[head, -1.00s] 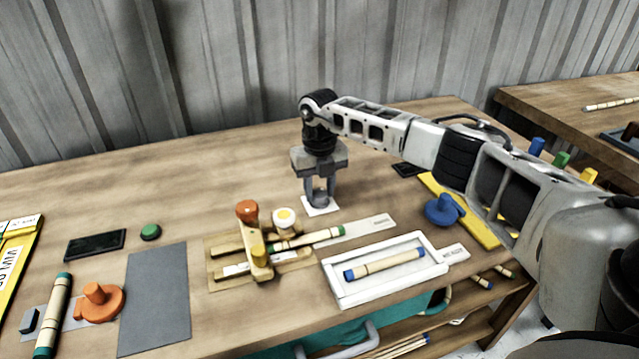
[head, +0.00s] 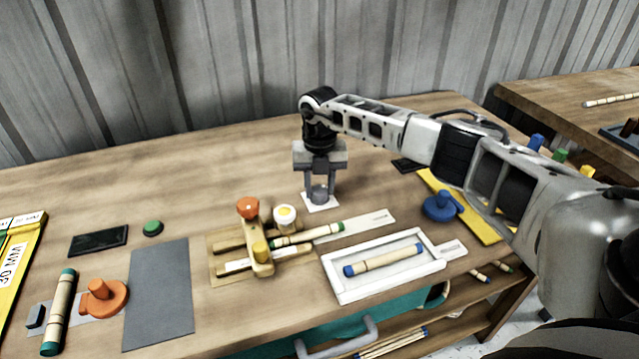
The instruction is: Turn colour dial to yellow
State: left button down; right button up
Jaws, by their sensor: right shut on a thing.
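A small grey dial (head: 320,197) stands on a white square plate (head: 322,208) at the back middle of the table. My right gripper (head: 319,190) points straight down over it, with its two fingers shut on the dial from both sides. The fingers hide much of the dial, and I cannot make out a colour mark or pointer on it. My left gripper is not in view.
A wooden jig (head: 258,245) with an orange knob stands in front of the dial, beside a white-and-yellow round piece (head: 285,217). A white tray (head: 388,286) holds a blue-ended cane. A blue dial (head: 441,205) is at right, an orange one (head: 103,297) at left.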

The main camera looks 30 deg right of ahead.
aim_at(320, 189)
jog(key=o, duration=1)
jog(key=shift+r, duration=0.1)
notch_tip(320, 189, up, 16)
jog(key=b, duration=0.2)
